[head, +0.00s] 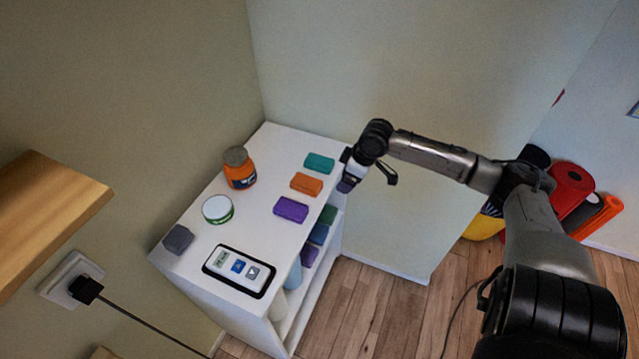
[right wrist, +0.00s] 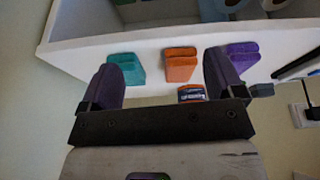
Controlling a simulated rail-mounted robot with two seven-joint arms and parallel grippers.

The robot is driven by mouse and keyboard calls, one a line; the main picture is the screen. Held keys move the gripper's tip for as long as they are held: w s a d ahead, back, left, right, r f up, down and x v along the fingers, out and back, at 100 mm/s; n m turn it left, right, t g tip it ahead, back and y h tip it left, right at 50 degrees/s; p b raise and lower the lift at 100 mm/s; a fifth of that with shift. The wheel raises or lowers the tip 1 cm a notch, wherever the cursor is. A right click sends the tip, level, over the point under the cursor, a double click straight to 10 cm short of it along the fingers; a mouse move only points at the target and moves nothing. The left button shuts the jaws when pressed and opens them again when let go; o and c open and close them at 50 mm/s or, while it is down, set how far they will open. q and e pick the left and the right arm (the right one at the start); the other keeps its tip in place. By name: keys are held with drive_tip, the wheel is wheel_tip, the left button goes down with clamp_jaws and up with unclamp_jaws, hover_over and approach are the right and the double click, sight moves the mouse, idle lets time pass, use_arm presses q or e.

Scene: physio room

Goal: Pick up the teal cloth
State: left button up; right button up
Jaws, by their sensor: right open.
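The teal cloth (head: 319,163) is a small folded block at the far end of the white shelf unit's top. In the right wrist view the teal cloth (right wrist: 124,70) shows beyond the left finger, partly hidden by it. My right gripper (head: 347,180) is at the top's right edge, close to the teal cloth and apart from it. In the right wrist view my right gripper (right wrist: 165,82) is open, its dark fingers wide apart with nothing held. My left gripper is not in view.
An orange cloth (head: 306,184) and a purple cloth (head: 291,209) lie in line with the teal one on the white unit (head: 262,205). An orange bottle (head: 240,172), white-lidded tub (head: 217,209), grey block (head: 178,239) and black-edged device (head: 238,271) also stand there. Walls close off the back.

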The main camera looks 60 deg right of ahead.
drive_tip(key=w+d+r+t+b, duration=0.2)
drive_tip(key=w+d+r+b, duration=0.4)
drive_tip(key=b, duration=0.2)
drive_tip(key=m+b, duration=0.1)
drive_tip(key=b, duration=0.3)
approach(319, 160)
drive_tip(key=x, duration=0.2)
drive_tip(key=shift+w+d+f, duration=0.2)
drive_tip(key=shift+w+f, duration=0.05)
drive_tip(key=shift+f, duration=0.05)
drive_tip(key=shift+w+a+f+t+b, duration=0.1)
drive_tip(key=shift+w+f+t+b, duration=0.25)
drive_tip(key=shift+w+f, duration=0.45)
drive_tip(key=f, duration=0.1)
drive_tip(key=f+b, duration=0.1)
drive_tip(key=w+f+b, duration=0.1)
drive_tip(key=shift+a+f, duration=0.25)
drive_tip(key=shift+f, duration=0.15)
drive_tip(key=shift+w+a+f+b, duration=0.1)
drive_tip(key=shift+w+f+b, duration=0.35)
drive_tip(key=shift+f, duration=0.1)
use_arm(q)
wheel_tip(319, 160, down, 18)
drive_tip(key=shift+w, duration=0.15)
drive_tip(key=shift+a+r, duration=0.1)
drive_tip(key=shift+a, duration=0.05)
use_arm(e)
drive_tip(key=shift+c, duration=0.4)
